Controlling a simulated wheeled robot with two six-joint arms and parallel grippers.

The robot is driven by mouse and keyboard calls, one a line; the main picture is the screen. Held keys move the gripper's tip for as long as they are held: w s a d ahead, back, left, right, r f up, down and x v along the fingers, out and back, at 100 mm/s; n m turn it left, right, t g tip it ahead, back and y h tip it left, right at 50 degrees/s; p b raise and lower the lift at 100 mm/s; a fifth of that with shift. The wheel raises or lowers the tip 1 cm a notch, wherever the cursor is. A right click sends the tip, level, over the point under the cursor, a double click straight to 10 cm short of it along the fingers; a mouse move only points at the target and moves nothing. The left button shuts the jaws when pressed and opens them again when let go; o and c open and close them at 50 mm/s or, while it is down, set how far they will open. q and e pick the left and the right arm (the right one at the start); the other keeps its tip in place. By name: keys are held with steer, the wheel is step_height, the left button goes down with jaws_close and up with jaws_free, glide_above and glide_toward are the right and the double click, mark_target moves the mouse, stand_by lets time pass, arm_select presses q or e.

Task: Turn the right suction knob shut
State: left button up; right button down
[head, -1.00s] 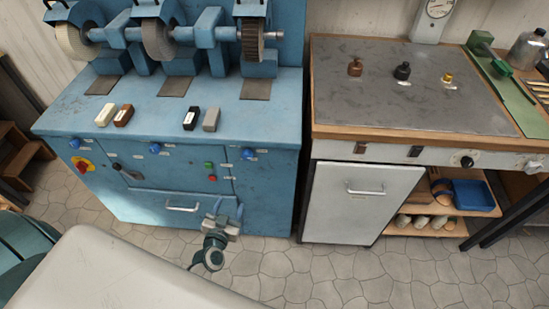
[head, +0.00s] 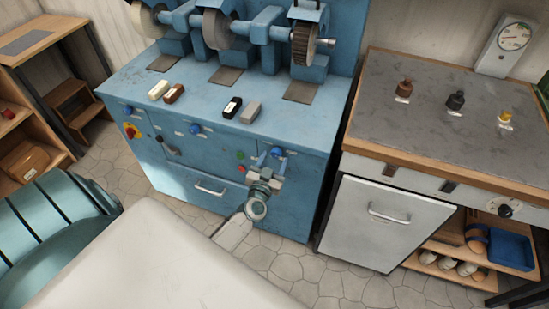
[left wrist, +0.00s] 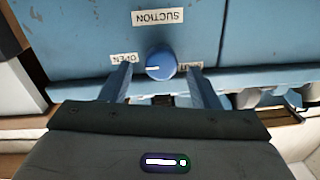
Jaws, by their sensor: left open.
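The right suction knob (head: 278,152) is a round blue knob at the right end of the blue machine's front panel. It shows close up in the left wrist view (left wrist: 161,62), below an upside-down SUCTION label (left wrist: 158,16). Its white mark points left, toward the side of the OPEN label (left wrist: 123,58). The label (left wrist: 196,65) on the other side is partly hidden by a finger. My left gripper (head: 269,162) is open in front of the knob, with one finger on each side of it; I cannot tell whether they touch it. My right gripper is not in view.
Two more blue knobs (head: 195,129), a red-yellow switch (head: 132,131) and green and red buttons (head: 241,161) are on the same panel. A drawer handle (head: 209,190) is below. A metal-topped bench (head: 440,88) stands to the right. Stone floor lies in front.

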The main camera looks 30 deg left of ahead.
arm_select(q)
steer(key=shift+x, duration=0.8)
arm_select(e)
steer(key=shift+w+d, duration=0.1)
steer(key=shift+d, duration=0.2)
arm_select(q)
steer(key=c, duration=0.9)
steer(key=shift+c, duration=0.5)
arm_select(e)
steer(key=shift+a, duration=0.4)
